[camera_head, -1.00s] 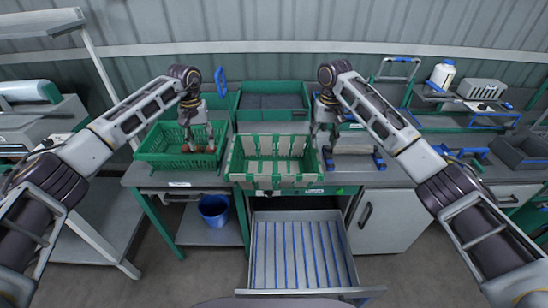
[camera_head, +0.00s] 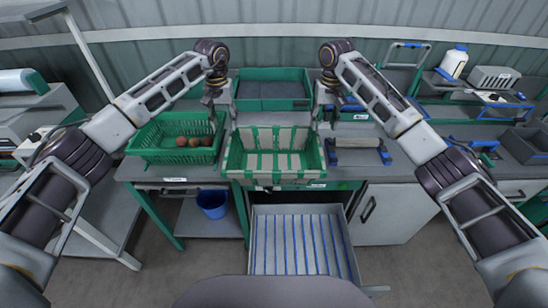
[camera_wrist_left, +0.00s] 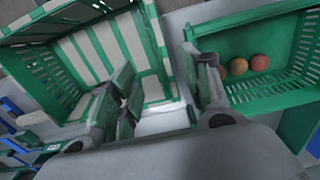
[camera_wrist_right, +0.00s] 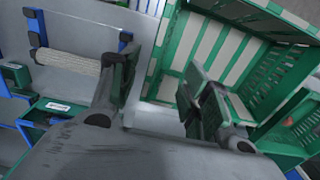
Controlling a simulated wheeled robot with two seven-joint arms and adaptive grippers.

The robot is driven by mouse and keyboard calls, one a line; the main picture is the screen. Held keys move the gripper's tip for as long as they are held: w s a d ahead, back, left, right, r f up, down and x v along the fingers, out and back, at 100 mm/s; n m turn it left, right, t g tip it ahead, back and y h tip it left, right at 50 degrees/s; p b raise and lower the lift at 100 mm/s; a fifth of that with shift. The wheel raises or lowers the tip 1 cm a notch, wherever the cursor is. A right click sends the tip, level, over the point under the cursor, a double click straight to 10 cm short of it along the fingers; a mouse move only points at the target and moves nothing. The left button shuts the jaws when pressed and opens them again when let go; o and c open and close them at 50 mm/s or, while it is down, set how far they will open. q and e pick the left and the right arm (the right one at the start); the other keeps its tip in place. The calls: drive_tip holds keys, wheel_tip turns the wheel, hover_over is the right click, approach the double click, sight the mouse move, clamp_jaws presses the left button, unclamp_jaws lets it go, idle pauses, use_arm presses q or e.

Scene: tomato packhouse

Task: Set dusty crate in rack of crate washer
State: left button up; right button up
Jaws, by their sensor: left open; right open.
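The dusty crate (camera_head: 231,158), green with pale beige patches, stands upright and empty on the bench in the middle. It also shows in the left wrist view (camera_wrist_left: 152,38) and the right wrist view (camera_wrist_right: 166,48). My left gripper (camera_head: 222,112) is open at its left end, one finger on the crate's inner side and one outside. My right gripper (camera_head: 321,110) is open at its right end in the same way. Neither is closed on the rim; whether they touch it, I cannot tell. The washer rack (camera_head: 303,262), a pulled-out tray with blue bars, is empty below the bench.
A green basket (camera_head: 172,158) with several tomatoes stands left of the crate. A green-edged tray (camera_head: 270,78) lies behind it. A roller with blue holders (camera_head: 357,143) lies to the right. A blue bucket (camera_head: 212,204) stands under the bench.

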sight(229, 146)
use_arm(q)
drive_tip(key=shift+f, duration=0.15)
use_arm(e)
drive_tip(key=shift+f, duration=0.15)
use_arm(q)
drive_tip(key=shift+w+f, duration=0.1)
drive_tip(key=shift+f, duration=6.7)
use_arm(e)
drive_tip(key=shift+f, duration=6.8)
use_arm(q)
clamp_jaws()
use_arm(e)
clamp_jaws()
drive_tip(key=shift+w, duration=0.1)
